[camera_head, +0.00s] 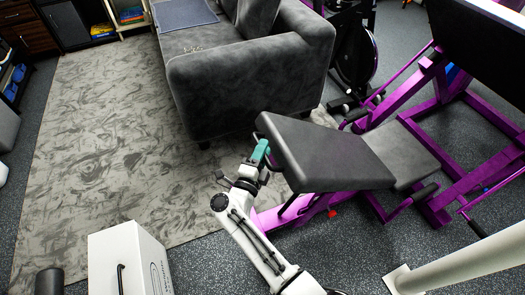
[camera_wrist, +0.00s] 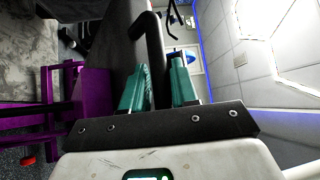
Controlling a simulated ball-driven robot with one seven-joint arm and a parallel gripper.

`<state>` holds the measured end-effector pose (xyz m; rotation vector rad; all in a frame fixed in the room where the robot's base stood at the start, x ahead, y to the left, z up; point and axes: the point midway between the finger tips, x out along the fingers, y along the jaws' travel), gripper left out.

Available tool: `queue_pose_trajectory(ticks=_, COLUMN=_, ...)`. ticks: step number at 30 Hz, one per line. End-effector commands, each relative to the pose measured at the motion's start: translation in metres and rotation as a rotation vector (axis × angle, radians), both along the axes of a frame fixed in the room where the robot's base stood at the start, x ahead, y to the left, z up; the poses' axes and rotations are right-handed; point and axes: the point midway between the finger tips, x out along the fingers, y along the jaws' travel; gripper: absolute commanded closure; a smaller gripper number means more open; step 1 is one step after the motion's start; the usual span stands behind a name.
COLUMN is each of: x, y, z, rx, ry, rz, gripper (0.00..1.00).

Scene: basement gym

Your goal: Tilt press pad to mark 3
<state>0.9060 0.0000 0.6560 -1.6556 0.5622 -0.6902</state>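The press pad is a long dark grey cushion (camera_head: 325,152) on the purple leg-press frame. It is tilted, with its far left end raised, and it also shows as a dark slab in the wrist view (camera_wrist: 112,50). A black bar handle (camera_wrist: 154,45) sticks out beside the pad's end. My gripper (camera_head: 262,148) is at that end, its teal fingers (camera_wrist: 160,80) on either side of the handle. No numbered marks are readable in either view.
A grey armchair (camera_head: 245,75) stands close behind the pad's raised end. A white box (camera_head: 128,262) is at the lower left, and a pale post (camera_head: 460,262) at the lower right. The patterned rug (camera_head: 110,150) on the left is mostly clear.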

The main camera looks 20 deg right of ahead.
Motion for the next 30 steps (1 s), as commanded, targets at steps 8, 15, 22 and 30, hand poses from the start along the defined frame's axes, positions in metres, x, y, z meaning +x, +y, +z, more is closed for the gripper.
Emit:
queue_pose_trajectory(ticks=8, x=0.0, y=0.0, z=0.0, rx=0.0, ry=0.0, rz=0.0, gripper=0.92)
queue_pose_trajectory(ticks=15, x=0.0, y=0.0, z=0.0, rx=0.0, ry=0.0, rz=0.0, gripper=1.0)
queue_pose_trajectory(ticks=22, x=-0.001, y=0.0, z=0.0, rx=0.0, ry=0.001, rz=0.0, gripper=1.0)
queue_pose_trajectory(ticks=30, x=0.0, y=-0.016, z=0.024, rx=0.029, ry=0.003, rz=-0.004, gripper=1.0)
